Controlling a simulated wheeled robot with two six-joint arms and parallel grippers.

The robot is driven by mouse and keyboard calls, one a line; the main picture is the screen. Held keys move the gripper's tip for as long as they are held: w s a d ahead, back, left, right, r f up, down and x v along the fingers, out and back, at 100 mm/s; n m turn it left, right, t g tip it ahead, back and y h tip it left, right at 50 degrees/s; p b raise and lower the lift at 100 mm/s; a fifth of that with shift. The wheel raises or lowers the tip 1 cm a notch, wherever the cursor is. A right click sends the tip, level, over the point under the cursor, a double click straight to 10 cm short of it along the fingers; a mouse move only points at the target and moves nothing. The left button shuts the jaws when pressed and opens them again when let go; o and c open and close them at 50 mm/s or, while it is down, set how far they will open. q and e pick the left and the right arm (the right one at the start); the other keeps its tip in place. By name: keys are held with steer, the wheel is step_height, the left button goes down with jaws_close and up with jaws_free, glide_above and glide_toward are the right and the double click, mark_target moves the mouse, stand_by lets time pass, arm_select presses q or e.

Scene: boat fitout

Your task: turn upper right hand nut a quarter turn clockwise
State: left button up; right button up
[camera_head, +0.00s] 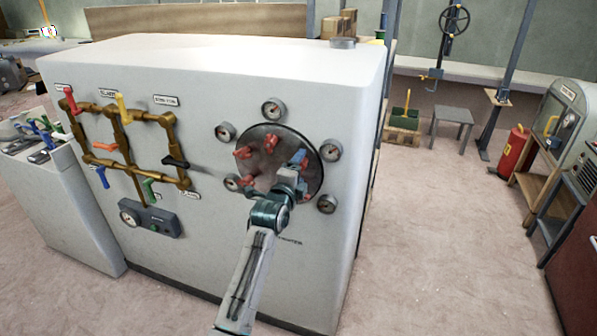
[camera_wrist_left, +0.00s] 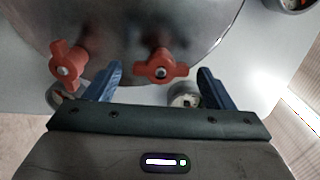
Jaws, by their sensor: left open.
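A round dark metal cover (camera_head: 262,165) with red wing nuts is on the front of a large white cabinet. One red nut (camera_head: 270,143) shows near the cover's top and another (camera_head: 243,152) at its upper left. Part of a red nut (camera_head: 303,155) shows at the right by my left gripper (camera_head: 297,174), which hides part of the cover. In the left wrist view, my left gripper (camera_wrist_left: 160,75) is open, with a red wing nut (camera_wrist_left: 160,68) between its fingertips in the picture; contact cannot be told. Another red nut (camera_wrist_left: 68,70) is left of the fingers.
Several round gauges ring the cover, one at the top (camera_head: 273,108) and one at the right (camera_head: 331,150). Brass pipes with coloured valve handles (camera_head: 123,108) are at the left of the cabinet (camera_head: 215,75). The floor (camera_head: 425,235) at the right is clear.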

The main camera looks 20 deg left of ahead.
arm_select(q)
steer(key=shift+s, duration=0.1)
steer(key=s+b, duration=0.3)
steer(key=s, duration=0.7)
steer(key=shift+s+a, duration=0.2)
steer(key=shift+s, duration=0.1)
steer(key=shift+f, duration=0.1)
